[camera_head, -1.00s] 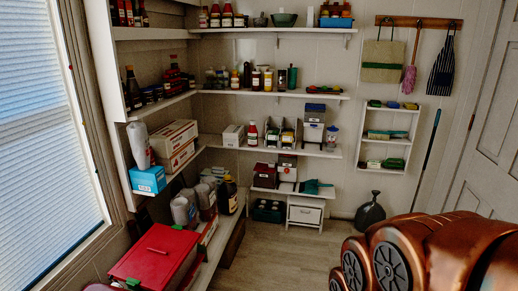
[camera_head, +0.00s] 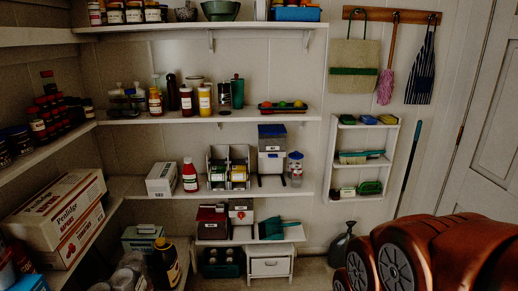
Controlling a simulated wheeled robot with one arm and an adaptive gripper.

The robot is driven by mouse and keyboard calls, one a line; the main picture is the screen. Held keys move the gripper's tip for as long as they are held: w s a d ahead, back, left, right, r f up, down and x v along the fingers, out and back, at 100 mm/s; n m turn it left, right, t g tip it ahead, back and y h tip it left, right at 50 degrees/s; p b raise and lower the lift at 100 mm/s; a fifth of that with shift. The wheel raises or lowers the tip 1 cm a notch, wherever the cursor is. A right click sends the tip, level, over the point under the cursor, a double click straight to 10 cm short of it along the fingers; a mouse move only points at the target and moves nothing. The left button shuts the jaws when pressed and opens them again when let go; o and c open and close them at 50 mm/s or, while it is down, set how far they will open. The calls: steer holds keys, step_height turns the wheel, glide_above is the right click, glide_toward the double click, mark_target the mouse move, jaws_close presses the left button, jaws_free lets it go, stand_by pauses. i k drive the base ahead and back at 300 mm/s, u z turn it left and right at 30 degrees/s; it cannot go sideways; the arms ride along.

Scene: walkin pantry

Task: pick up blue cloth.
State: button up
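A small flat blue item (camera_head: 368,120), which may be the blue cloth, lies on the top board of the small white wall rack (camera_head: 332,160) at the right. It lies between a green item (camera_head: 347,120) and a yellow item (camera_head: 388,119). It is too small to tell for sure that it is cloth. My copper-coloured arm links fill the lower right corner. My gripper is out of view.
Long white shelves (camera_head: 150,185) with jars, bottles and boxes line the left and back walls. A bag (camera_head: 354,65), a pink duster (camera_head: 387,85) and a striped apron (camera_head: 420,75) hang above the rack. A dark jug (camera_head: 340,245) stands on the floor below it. A door (camera_head: 485,110) is at right.

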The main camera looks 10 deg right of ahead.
mark_target(367, 119)
steer(key=z, duration=0.25)
steer(key=i, duration=1.7)
steer(key=z, duration=0.3)
